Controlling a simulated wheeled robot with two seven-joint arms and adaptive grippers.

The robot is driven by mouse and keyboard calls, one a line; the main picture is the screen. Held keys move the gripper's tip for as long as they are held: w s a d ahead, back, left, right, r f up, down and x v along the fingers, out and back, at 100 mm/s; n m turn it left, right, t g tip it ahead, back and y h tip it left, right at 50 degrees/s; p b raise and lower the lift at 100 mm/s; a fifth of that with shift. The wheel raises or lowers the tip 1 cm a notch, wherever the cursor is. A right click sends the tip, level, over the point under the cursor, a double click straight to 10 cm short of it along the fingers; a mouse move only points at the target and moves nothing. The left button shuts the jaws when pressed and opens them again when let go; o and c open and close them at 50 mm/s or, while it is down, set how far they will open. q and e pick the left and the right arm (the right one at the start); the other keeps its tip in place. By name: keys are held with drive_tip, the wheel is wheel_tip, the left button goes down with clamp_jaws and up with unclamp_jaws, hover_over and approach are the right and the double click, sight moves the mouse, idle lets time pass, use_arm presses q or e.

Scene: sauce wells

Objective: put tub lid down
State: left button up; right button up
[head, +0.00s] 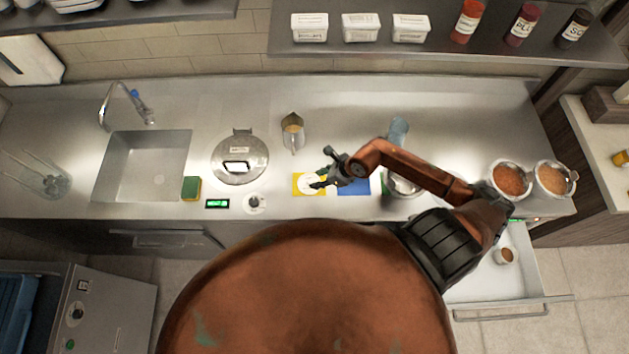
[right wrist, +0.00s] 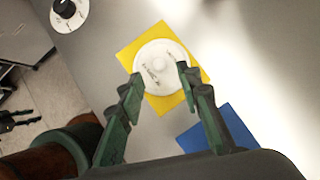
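A round white tub lid (right wrist: 160,62) with small dark print lies over the yellow square (right wrist: 128,50) in the right wrist view. In the head view the lid (head: 306,183) is partly hidden by my right gripper (head: 322,170). The right gripper's fingers (right wrist: 160,76) are spread wide, with the tips near the lid's lower left and right edges. I cannot tell whether a fingertip touches it. A dark claw shape at the left edge of the right wrist view may be my left gripper (right wrist: 20,122); its opening is unclear.
A blue square (right wrist: 218,128) lies beside the yellow one. A dial (head: 255,203), green display (head: 217,203), lidded pot (head: 240,172) and sponge (head: 191,188) are to the left. Two filled bowls (head: 510,180) (head: 553,180) are at right.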

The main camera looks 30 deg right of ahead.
drive_tip(key=b+v, duration=0.1)
drive_tip(key=v, duration=0.6)
drive_tip(key=shift+s+r, duration=0.2)
drive_tip(key=shift+r, duration=0.15)
drive_tip(key=shift+d+f, duration=0.1)
drive_tip(key=shift+d, duration=0.05)
